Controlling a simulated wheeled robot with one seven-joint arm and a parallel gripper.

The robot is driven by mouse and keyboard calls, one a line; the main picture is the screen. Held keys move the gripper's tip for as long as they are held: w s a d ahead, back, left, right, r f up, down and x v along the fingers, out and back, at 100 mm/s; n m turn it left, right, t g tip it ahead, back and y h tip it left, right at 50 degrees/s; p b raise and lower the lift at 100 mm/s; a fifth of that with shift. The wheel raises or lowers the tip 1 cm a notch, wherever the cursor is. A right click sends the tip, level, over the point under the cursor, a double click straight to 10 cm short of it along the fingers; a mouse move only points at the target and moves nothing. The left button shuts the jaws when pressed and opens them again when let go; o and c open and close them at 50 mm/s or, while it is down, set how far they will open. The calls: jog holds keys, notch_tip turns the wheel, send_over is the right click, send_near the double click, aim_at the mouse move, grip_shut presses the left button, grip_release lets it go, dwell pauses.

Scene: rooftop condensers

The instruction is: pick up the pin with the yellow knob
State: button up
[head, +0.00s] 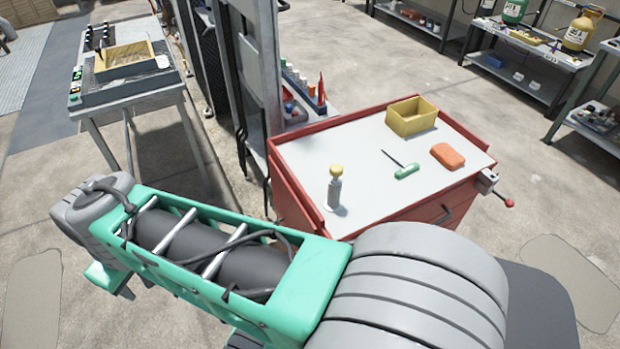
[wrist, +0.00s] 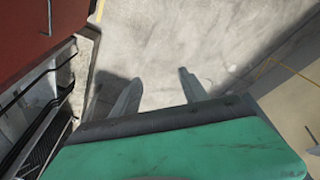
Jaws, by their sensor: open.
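The pin with the yellow knob (head: 335,187) stands upright near the front left of the white top of the red tool cabinet (head: 375,165). It has a grey body under a round yellow knob, on a pale round base. My gripper (wrist: 155,92) shows in the wrist view with its two fingers apart and nothing between them. It points down at bare concrete floor, away from the pin. The pin is not visible in the wrist view. In the head view my arm lies in front of the cabinet, and the gripper's fingers cannot be made out.
On the cabinet top are a yellow bin (head: 411,118), an orange block (head: 448,156) and a green-handled screwdriver (head: 406,171). A vise (head: 488,181) sits at its right edge. A metal bench (head: 125,80) stands left, and shelves stand behind. The wrist view shows a red surface (wrist: 35,30) at left.

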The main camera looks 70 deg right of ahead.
jog(key=d+r+g+p, duration=0.15)
jog(key=d+r, duration=0.35)
jog(key=d, duration=0.8)
notch_tip(320, 180, up, 5)
jog(key=g+p, duration=0.2)
jog(key=p, duration=0.4)
send_over(337, 166)
jog(key=a, duration=0.1)
jog(key=shift+w+r+t, duration=0.1)
jog(key=shift+w+t, duration=0.15)
jog(key=shift+w, duration=0.1)
jog(key=shift+n, duration=0.3)
jog(key=f, duration=0.2)
jog(key=f+p, duration=0.1)
jog(key=f, duration=0.2)
jog(key=d+f, duration=0.1)
jog(key=f, duration=0.1)
jog(key=shift+s+f+p, duration=0.3)
jog(key=shift+s, duration=0.05)
jog(key=shift+f, duration=0.1)
jog(key=shift+c, duration=0.4)
grip_shut()
